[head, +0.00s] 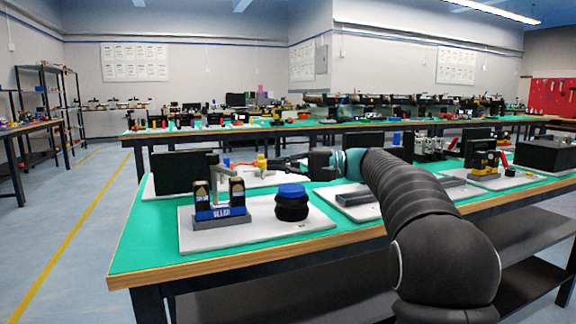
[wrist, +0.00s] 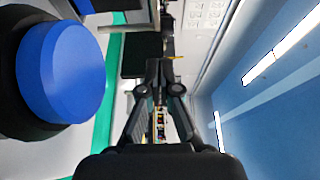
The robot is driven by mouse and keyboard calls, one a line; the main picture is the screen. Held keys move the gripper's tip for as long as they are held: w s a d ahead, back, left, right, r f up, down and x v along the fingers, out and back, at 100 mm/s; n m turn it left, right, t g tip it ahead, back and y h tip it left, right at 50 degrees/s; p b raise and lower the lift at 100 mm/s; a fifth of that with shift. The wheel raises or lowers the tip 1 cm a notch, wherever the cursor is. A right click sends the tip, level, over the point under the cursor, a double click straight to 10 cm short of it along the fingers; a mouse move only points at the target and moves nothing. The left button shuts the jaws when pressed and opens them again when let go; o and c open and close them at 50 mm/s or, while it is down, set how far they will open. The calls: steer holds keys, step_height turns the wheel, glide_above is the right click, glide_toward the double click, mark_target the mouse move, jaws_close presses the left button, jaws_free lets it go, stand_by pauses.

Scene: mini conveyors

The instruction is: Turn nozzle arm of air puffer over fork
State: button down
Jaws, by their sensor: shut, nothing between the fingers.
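My gripper (head: 276,165) reaches in from the right above the near bench, pointing left, its fingers closed together. In the wrist view the fingertips (wrist: 160,68) meet with nothing held. A black ribbed bellows with a blue cap (head: 292,203), which may be part of the air puffer, stands on the board below it. The cap fills the left of the wrist view (wrist: 65,70). Left of the bellows a blue base carries two dark uprights (head: 220,205), probably the fork. A small yellow piece (head: 262,161) with a red part shows at the fingertips; whether they touch is unclear.
A white board (head: 300,238) carries the bellows and fork on the green bench top (head: 150,257). A black panel (head: 178,172) stands behind them. Other devices (head: 484,160) stand to the right. Bare green surface shows at the front left.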

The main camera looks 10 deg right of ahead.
mark_target(227, 168)
steer(key=s+a, duration=0.1)
steer(key=a, duration=0.7)
steer(key=shift+s+a+b, duration=0.1)
steer(key=shift+b, duration=0.2)
steer(key=shift+s+a, duration=0.3)
steer(key=shift+s, duration=0.1)
